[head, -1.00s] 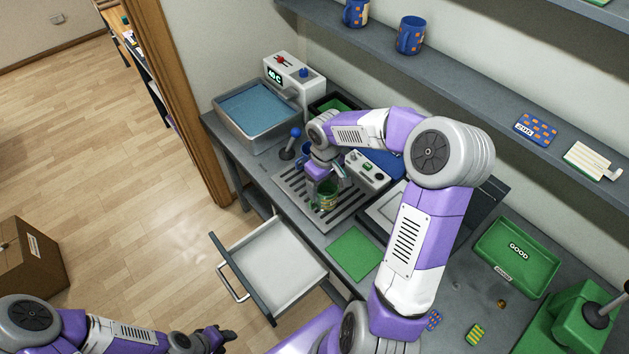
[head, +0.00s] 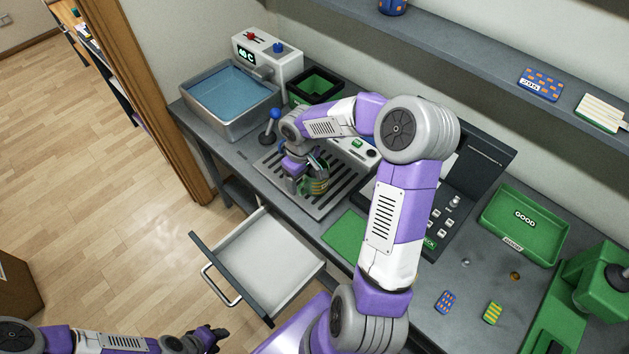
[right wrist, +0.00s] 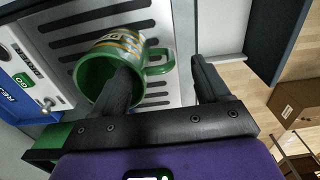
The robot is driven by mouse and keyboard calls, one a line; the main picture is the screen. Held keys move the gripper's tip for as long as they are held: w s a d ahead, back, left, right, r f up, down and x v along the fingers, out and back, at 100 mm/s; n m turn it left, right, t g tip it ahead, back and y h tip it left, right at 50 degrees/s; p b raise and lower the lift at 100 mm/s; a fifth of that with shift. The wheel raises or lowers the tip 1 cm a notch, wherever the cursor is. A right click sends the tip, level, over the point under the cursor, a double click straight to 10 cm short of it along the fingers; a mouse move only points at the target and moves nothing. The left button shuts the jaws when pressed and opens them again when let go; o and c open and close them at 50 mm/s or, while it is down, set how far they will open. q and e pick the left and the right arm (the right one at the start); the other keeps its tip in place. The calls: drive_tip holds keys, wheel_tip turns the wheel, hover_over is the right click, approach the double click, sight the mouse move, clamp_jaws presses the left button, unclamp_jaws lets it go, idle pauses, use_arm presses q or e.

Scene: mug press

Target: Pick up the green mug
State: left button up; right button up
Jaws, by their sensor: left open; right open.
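The green mug (head: 319,186), with a patterned band, sits on the slatted grey drip tray (head: 338,203). In the right wrist view the mug (right wrist: 94,66) is tilted in the picture, its mouth facing me and its handle to the right. My right gripper (head: 305,183) is open at the mug. In the wrist view the right gripper (right wrist: 165,85) has one finger overlapping the mug's mouth and the other beyond the handle; I cannot tell whether the first finger is inside the mug. My left gripper (head: 215,337) is open and empty, low at the left, far from the mug.
A water basin (head: 232,95) and a blue-knobbed lever (head: 273,122) stand left of the tray. An open drawer (head: 262,262) juts out below the counter. A green mat (head: 345,236) lies right of it. A green GOOD tray (head: 524,222) is at the right.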

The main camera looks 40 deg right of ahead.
wheel_tip(320, 180, down, 5)
drive_tip(key=shift+b, duration=0.35)
clamp_jaws()
